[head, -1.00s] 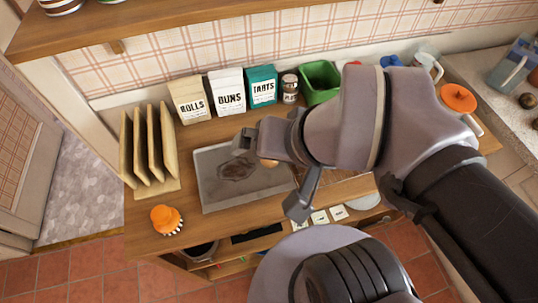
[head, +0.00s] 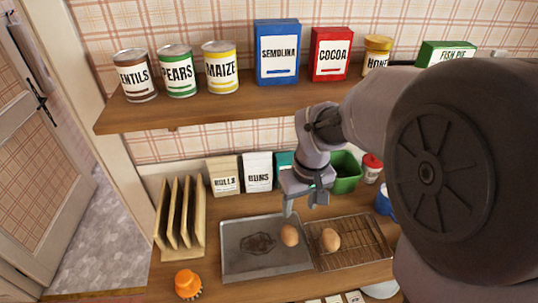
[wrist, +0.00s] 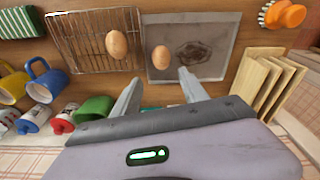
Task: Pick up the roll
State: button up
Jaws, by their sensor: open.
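Two brown, egg-shaped rolls show. One roll (head: 289,235) lies on the right part of the grey metal tray (head: 230,263); it also shows in the wrist view (wrist: 161,57). The other roll (head: 330,239) lies on the wire cooling rack (head: 365,250) just right of the tray; the wrist view shows it too (wrist: 116,44). My gripper (head: 303,206) is open and empty, with its fingers pointing down, above the back edge of the tray and rack. In the wrist view my gripper (wrist: 160,83) has the tray roll ahead between its fingertip directions, apart from both fingers.
Paper bags (head: 224,176) and a green bin (head: 346,172) stand behind, against the wall. A shelf (head: 200,112) with cans and boxes hangs above. A wooden rack of boards (head: 180,220) stands left of the tray, an orange brush (head: 187,283) in front. Mugs (wrist: 45,80) stand beyond the cooling rack.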

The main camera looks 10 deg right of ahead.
aim_at(290, 231)
jog(key=f+b, duration=0.1)
jog(key=f, duration=0.3)
jog(key=w+f+b, duration=0.1)
jog(key=f+b, duration=0.1)
jog(key=f, duration=0.2)
jog(key=f+b, duration=0.2)
jog(key=f, duration=0.2)
jog(key=shift+w+a, duration=0.15)
jog(key=shift+w, duration=0.15)
jog(key=f+b, duration=0.1)
jog(key=f, duration=0.1)
jog(key=w+f+b, duration=0.1)
jog(key=f, duration=0.2)
jog(key=shift+w+a+f+b, duration=0.15)
jog(key=shift+a+b, duration=0.05)
jog(key=shift+b, duration=0.15)
jog(key=c, duration=1)
jog(key=shift+r, duration=0.2)
